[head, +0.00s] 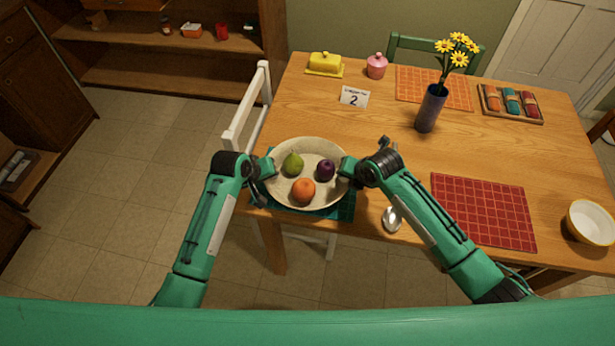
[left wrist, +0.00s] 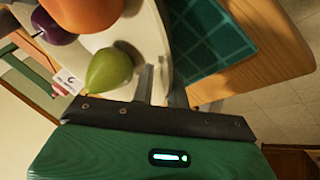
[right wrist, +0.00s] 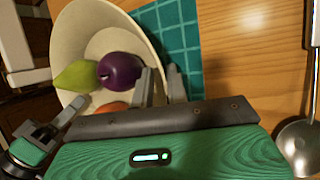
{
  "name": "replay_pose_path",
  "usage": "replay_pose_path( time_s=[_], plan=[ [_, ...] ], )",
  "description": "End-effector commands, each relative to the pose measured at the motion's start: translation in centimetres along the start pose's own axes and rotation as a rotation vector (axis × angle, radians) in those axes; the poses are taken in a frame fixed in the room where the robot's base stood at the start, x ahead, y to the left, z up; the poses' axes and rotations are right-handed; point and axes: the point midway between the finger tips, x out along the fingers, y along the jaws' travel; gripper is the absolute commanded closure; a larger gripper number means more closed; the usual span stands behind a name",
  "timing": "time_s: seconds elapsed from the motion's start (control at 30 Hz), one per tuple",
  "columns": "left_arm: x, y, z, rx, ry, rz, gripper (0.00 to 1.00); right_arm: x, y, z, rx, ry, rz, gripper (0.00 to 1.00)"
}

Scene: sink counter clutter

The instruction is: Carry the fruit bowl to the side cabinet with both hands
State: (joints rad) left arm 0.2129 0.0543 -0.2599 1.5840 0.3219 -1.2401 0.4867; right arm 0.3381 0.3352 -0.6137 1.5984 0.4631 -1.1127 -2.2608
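The fruit bowl (head: 316,146), cream and round, is over a teal mat (head: 340,210) at the table's left front corner. It holds a green pear (head: 293,164), a purple plum (head: 326,170) and an orange (head: 304,190). My left gripper (head: 268,168) is at the bowl's left rim, its fingers on either side of the wall and shut on it in the left wrist view (left wrist: 162,85). My right gripper (head: 346,168) is likewise shut on the right rim, also seen in the right wrist view (right wrist: 160,85). I cannot tell whether the bowl touches the mat. The side cabinet is not clearly identifiable.
A white chair (head: 250,110) stands close by on the left. A spoon (head: 392,219) and red mat (head: 484,210) lie to the right. A dark wooden cabinet (head: 35,70) and open floor are left.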

Motion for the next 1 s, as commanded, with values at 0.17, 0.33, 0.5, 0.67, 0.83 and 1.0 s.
replay_pose_path(
  time_s=[0.17,0.33,0.5,0.67,0.83,1.0],
  plan=[
    [0.8,0.04,0.0,0.0,0.0,0.0,0.85,0.8,0.02,-0.01,0.0,0.0,0.0,0.85],
    [0.87,0.02,0.0,0.001,0.0,0.0,0.85,0.86,0.02,0.01,-0.001,0.0,0.0,0.85],
    [0.85,0.01,0.0,0.001,0.0,0.0,0.97,0.84,0.02,0.0,-0.001,0.0,0.0,0.97],
    [0.84,0.05,0.0,0.001,0.0,0.001,1.0,0.84,0.04,-0.01,-0.001,0.0,0.001,1.0],
    [0.82,0.1,0.0,0.0,0.0,0.002,1.0,0.83,0.06,-0.01,-0.001,0.0,0.001,1.0],
    [0.81,0.15,-0.01,0.0,0.0,0.003,1.0,0.83,0.07,-0.02,-0.001,0.0,0.001,1.0]
  ],
)
